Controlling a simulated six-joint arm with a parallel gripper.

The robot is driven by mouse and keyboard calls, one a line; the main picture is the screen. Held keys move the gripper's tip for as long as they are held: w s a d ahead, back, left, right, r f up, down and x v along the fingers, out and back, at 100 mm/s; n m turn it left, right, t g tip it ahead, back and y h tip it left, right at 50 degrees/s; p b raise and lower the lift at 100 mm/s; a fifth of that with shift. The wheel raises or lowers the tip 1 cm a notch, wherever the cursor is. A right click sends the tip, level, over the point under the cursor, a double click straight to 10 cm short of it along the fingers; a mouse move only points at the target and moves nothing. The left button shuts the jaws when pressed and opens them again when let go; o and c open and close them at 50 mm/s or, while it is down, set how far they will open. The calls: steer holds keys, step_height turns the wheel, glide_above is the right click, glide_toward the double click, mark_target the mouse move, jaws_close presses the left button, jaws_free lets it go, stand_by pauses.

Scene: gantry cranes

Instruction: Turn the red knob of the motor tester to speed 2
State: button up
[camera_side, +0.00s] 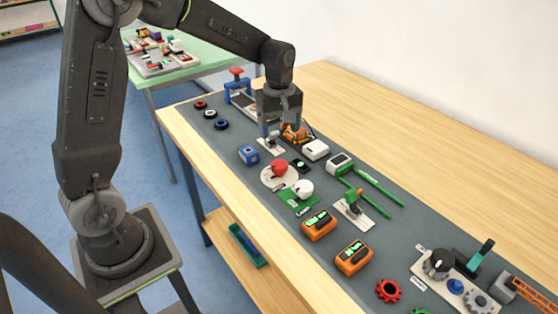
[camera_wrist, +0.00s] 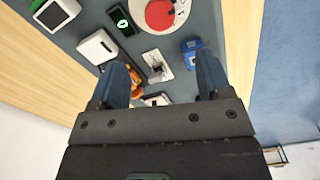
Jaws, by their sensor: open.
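The red knob (camera_side: 280,168) sits on a round pale dial plate (camera_side: 268,181) near the middle of the grey mat. In the wrist view the red knob (camera_wrist: 160,14) is at the top edge, partly cut off, on its white plate (camera_wrist: 181,18). Speed marks are too small to read. My gripper (camera_side: 281,138) points down behind the knob, over a small switch plate and an orange part. It also shows in the wrist view (camera_wrist: 163,72), fingers wide apart with nothing held between them. The knob lies outside the fingers.
A small black device with a green light (camera_side: 300,166) and a white knob on a green board (camera_side: 304,188) stand close to the red knob. A blue box (camera_side: 249,154) is to its left. A white box (camera_side: 316,149) stands right of my gripper. Bare wood lies behind the mat.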

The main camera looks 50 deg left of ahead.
mark_target(279, 163)
step_height(279, 163, down, 11)
steer(key=shift+r, duration=0.1)
steer(key=shift+c, duration=0.3)
steer(key=c, duration=0.9)
steer(key=shift+o, duration=0.2)
